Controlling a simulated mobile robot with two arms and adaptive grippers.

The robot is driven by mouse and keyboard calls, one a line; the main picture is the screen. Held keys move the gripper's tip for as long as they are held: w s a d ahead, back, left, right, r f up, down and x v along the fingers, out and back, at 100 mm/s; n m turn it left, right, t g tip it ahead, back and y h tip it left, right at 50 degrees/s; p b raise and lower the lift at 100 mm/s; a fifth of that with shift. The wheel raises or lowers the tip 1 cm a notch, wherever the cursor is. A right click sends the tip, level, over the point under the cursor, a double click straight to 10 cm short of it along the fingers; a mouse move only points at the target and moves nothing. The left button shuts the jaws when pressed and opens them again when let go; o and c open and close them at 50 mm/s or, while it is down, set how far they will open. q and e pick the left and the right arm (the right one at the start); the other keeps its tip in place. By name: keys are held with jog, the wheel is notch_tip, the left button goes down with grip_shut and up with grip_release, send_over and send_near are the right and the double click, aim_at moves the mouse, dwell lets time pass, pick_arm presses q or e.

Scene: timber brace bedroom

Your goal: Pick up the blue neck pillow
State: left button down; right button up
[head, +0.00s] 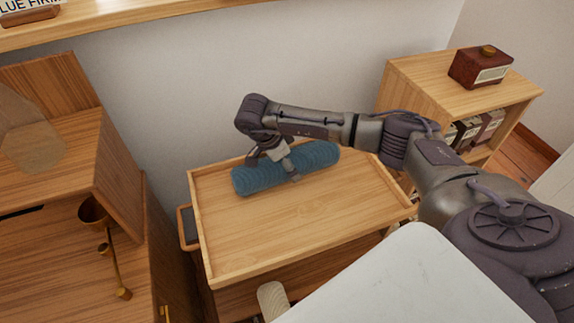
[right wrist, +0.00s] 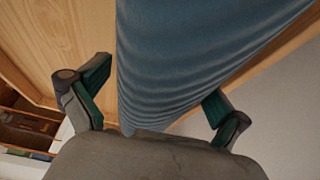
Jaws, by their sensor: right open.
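The blue neck pillow (head: 318,157) is a ribbed blue roll lying on a wooden tray table (head: 270,237), near its back edge. My right gripper (head: 276,165) reaches over the middle of the pillow from above. In the right wrist view the pillow (right wrist: 195,55) runs between the two spread fingers of the right gripper (right wrist: 155,98). The fingers are open, one on each side of it; I cannot tell whether they touch it. My left gripper is not in view.
A wooden shelf unit (head: 405,88) with a dark red radio (head: 481,67) on top stands at the right. A wooden cabinet (head: 60,265) with a brass-coloured object (head: 93,212) stands at the left. The front of the tray table is bare. A white wall is close behind.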

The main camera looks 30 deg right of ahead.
jog(key=c, duration=1.1)
jog(key=shift+r, duration=0.1)
